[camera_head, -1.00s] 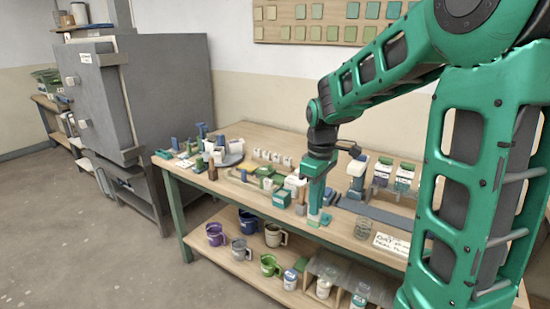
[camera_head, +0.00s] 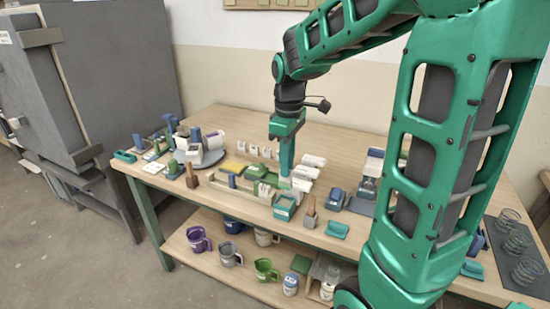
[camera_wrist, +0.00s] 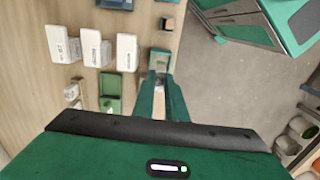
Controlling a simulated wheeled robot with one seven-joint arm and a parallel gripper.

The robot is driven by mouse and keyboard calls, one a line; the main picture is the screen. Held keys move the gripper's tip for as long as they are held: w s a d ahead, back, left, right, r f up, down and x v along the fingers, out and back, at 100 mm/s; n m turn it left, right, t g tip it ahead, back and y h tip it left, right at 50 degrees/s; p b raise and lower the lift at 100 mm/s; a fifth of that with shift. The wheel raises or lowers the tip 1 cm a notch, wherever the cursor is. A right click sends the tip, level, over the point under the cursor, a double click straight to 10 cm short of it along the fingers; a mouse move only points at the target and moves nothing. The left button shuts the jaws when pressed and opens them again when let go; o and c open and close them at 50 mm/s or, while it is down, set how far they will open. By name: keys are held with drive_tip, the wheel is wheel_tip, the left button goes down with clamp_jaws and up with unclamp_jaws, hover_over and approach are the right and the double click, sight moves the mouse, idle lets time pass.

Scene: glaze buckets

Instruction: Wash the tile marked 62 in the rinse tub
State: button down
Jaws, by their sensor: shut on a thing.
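My gripper (camera_head: 285,181) points down over the front part of the table, and its fingers also show in the wrist view (camera_wrist: 160,88). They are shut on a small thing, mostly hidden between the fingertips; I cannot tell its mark. A small open teal box (camera_head: 286,207) stands just in front of the fingertips, near the table's front edge; I cannot tell if it is the rinse tub. In the wrist view it sits just past the fingertips (camera_wrist: 159,57). I can read no 62 anywhere.
White labelled blocks (camera_head: 313,161) stand behind my gripper, and a green tray (camera_head: 259,173) lies to its left. A wooden-handled tool (camera_head: 309,212) stands right of the teal box. Wire-like rings (camera_head: 517,241) lie far right.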

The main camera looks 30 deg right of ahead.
sight(286, 188)
drive_tip(key=shift+w+f, duration=0.15)
drive_tip(key=shift+f, duration=1.55)
drive_tip(key=shift+s, duration=0.2)
drive_tip(key=shift+f, duration=3.25)
drive_tip(key=shift+r, duration=0.25)
drive_tip(key=shift+f, duration=0.25)
drive_tip(key=shift+r, duration=0.2)
drive_tip(key=shift+f, duration=0.15)
